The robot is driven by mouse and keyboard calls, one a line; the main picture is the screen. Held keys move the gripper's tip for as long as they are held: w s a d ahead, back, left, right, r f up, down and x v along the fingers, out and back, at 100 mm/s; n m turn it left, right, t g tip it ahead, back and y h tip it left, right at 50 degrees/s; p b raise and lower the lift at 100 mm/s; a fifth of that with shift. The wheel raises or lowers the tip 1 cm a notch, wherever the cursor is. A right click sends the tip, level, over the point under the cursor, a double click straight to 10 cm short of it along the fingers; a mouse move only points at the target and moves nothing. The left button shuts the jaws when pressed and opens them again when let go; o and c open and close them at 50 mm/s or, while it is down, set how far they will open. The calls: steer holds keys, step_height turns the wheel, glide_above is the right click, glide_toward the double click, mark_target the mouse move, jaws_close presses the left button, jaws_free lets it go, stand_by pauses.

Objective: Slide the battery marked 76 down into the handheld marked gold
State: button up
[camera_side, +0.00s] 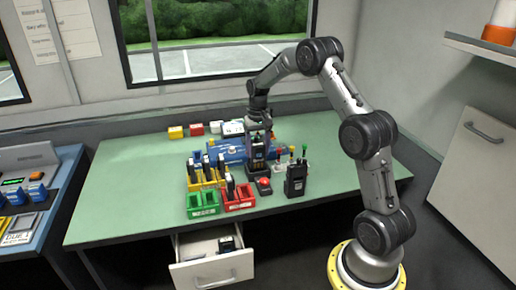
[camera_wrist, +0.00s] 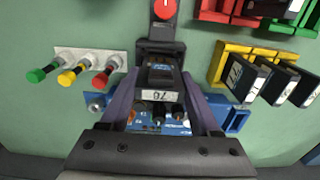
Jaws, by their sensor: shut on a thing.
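The battery marked 76 (camera_wrist: 157,96) is a dark block with a white label, which reads upside down in the wrist view. My gripper (camera_wrist: 160,100) is shut on it, with a purple finger on each side. In the side view my gripper (camera_side: 258,138) holds the dark battery (camera_side: 258,153) upright above a black stand (camera_side: 259,174). Whether they touch is unclear. A black handheld (camera_side: 295,180) stands upright to the right on the table. I cannot read the word gold on any handheld.
A red button (camera_side: 264,186) sits in front of the stand. Green, yellow and red knobs (camera_wrist: 72,75) are beside it. Yellow racks (camera_side: 206,178) with dark batteries, green (camera_side: 203,203) and red bins (camera_side: 238,199) lie left. A blue device (camera_side: 222,152) is behind. A drawer (camera_side: 214,262) is open.

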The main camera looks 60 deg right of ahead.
steer(key=shift+f, duration=1.2)
stand_by(0.4)
steer(key=o, duration=1.5)
steer(key=shift+o, duration=0.3)
steer(key=shift+r, duration=0.1)
steer(key=shift+r, duration=3.4)
